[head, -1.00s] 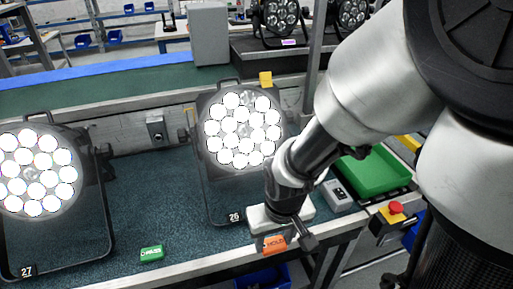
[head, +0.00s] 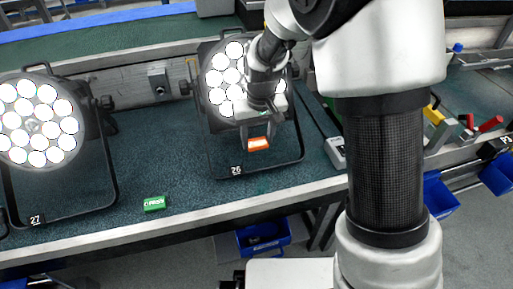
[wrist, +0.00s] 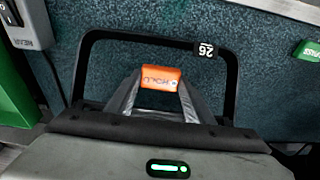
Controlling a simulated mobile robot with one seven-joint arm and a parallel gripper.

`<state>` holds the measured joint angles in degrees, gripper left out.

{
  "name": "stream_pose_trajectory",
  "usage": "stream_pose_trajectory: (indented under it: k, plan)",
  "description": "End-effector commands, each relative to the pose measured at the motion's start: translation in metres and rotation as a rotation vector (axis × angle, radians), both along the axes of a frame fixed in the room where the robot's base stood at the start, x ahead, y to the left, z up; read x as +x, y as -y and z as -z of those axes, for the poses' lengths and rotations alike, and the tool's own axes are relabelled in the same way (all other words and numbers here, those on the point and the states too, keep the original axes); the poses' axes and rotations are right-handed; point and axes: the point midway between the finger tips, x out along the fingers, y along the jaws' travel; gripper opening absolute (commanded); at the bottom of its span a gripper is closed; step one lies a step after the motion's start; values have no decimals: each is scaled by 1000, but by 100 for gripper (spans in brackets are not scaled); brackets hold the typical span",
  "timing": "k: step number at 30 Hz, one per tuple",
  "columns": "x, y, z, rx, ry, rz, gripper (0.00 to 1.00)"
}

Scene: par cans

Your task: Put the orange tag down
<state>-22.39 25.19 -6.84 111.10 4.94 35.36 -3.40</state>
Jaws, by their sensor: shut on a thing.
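The orange tag (head: 258,144), with white lettering like "HOLD", is between the fingertips of my gripper (head: 258,136). In the head view it appears in front of the lit par can numbered 26 (head: 222,68), over that can's black floor frame. The tag also shows in the wrist view (wrist: 161,77), gripped between the two fingers, with the frame (wrist: 85,62) and its "26" label behind it. I cannot tell exactly how high the tag is above the bench. My gripper and wrist hide part of the can's lamp face.
Lit par can 27 (head: 38,125) stands at the left. A green "PASS" tag (head: 154,203) lies on the blue-grey bench mat (head: 150,150) near the front edge. A grey box (head: 336,152) is right of can 26. Mat between the cans is clear.

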Motion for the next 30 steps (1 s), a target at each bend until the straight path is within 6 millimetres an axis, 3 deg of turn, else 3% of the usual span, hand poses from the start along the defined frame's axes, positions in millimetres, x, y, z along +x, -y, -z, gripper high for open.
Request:
stream_pose_trajectory:
  k: [1, 3, 11, 18, 30]
  plan:
    - [9, -3, 1, -1, 1, -1, 26]
    - [6, -2, 14, -1, -4, -1, 26]
    - [6, -2, 31, -1, -2, -1, 26]
    - [7, -2, 70, -1, -2, -1, 26]
    - [10, -3, 74, 0, 0, -1, 26]
